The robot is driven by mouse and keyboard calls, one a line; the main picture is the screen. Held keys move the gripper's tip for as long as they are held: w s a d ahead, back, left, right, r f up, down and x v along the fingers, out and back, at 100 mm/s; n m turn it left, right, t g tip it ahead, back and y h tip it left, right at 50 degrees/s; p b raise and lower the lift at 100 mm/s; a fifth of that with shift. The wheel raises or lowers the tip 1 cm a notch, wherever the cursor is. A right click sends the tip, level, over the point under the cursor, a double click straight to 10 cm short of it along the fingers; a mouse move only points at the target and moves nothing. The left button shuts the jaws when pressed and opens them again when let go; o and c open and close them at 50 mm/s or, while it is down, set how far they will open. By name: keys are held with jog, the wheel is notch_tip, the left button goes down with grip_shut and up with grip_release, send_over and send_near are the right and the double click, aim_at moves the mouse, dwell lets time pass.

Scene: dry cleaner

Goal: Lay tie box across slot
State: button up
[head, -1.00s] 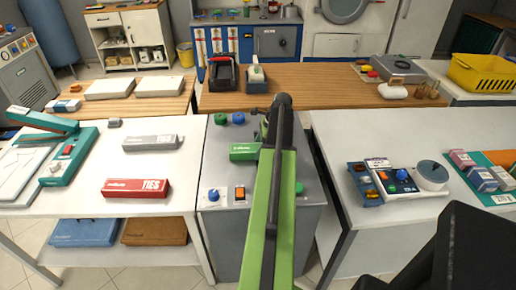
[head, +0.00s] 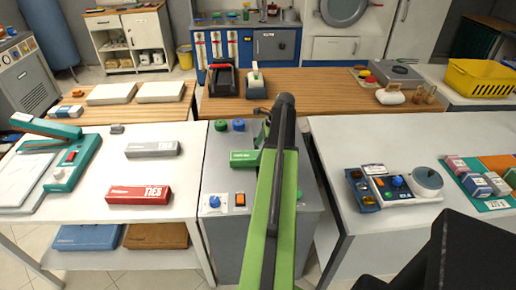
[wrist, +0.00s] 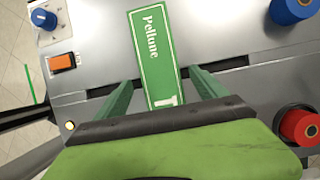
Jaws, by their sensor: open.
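A green box (wrist: 155,50) with white lettering lies flat on the grey cabinet top (wrist: 225,95), over a dark slot (wrist: 234,63) that shows on both sides of it. It also shows in the head view (head: 243,158), partly behind my arm. My gripper (wrist: 158,88) is open, with one finger on each side of the box's near end and visible gaps to it.
An orange switch (wrist: 61,62), a blue knob (wrist: 45,18) and a red button (wrist: 299,126) stand up from the cabinet top around the gripper. A white counter (head: 345,205) with small devices is at right. A wooden counter (head: 330,95) runs behind.

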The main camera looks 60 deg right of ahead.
jog(key=p+v, duration=0.6)
jog(key=v, duration=0.3)
jog(key=shift+p, duration=0.3)
jog(key=w+a+n+g, duration=0.1)
jog(key=w+a+n, duration=0.4)
jog(key=a, duration=0.5)
jog(key=w+a+f+n+g, duration=0.1)
jog(key=w+a+n, duration=0.3)
jog(key=w+a, duration=0.5)
jog(key=w+a+n+g, duration=0.1)
jog(key=w+a+n, duration=0.35)
jog(key=a, duration=0.65)
jog(key=a+n+h, duration=0.2)
jog(key=a+n, duration=1.3)
jog(key=a, duration=1.5)
jog(key=shift+w+a+f+g+h, duration=0.4)
jog(key=shift+w, duration=0.05)
